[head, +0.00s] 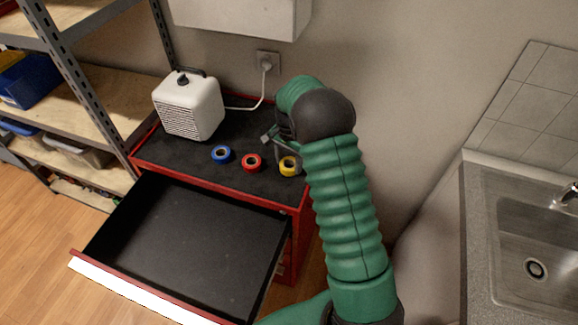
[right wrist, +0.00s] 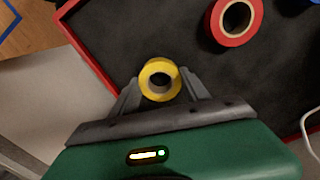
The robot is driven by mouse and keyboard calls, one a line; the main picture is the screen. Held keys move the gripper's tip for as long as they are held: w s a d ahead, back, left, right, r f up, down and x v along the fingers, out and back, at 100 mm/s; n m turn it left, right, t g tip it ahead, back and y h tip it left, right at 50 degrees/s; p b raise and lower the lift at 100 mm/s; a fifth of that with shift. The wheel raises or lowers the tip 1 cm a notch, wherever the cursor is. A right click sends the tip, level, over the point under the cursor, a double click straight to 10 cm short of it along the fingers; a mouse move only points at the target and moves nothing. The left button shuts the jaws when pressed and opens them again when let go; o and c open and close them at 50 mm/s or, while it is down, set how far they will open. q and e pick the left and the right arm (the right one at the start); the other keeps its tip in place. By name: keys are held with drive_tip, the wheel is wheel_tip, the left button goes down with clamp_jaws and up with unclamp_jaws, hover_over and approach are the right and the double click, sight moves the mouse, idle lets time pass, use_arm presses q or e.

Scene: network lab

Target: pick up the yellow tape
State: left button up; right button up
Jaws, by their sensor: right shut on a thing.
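The yellow tape (head: 289,165) is a small roll near the right end of the black top of the red cabinet. In the right wrist view the yellow tape (right wrist: 160,79) sits between the two grey fingers of my right gripper (right wrist: 159,88), which are shut on it. In the head view my right gripper (head: 287,155) is partly hidden by my green arm. I cannot tell whether the tape touches the top or is lifted. My left gripper is not in view.
A red tape (head: 251,162) and a blue tape (head: 222,154) lie to the left on the cabinet top (head: 190,158). A white heater (head: 188,105) stands behind them. The drawer (head: 190,240) below is open and empty. A sink (head: 540,240) is at the right.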

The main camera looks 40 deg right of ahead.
drive_tip(key=shift+c, duration=0.9)
drive_tip(key=shift+r, duration=0.1)
